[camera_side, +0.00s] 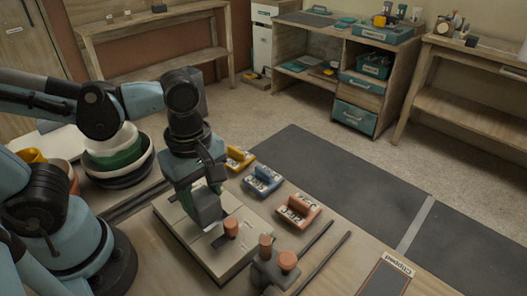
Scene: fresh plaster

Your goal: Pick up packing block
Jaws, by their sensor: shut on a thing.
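My gripper (203,192) points down over a pale cream slab (172,209) on the wooden bench. It is shut on a small dark grey-green block (207,210), which I take to be the packing block. The fingers hide much of this block, and I cannot tell whether it touches the slab. An orange-topped peg (231,228) stands just right of the block, at the slab.
Yellow (239,158), blue (262,180) and orange (298,211) handled blocks sit behind and right. A dark fixture with orange knobs (287,261) and thin rods (315,243) lie at front right. Stacked bowls (118,158) stand left.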

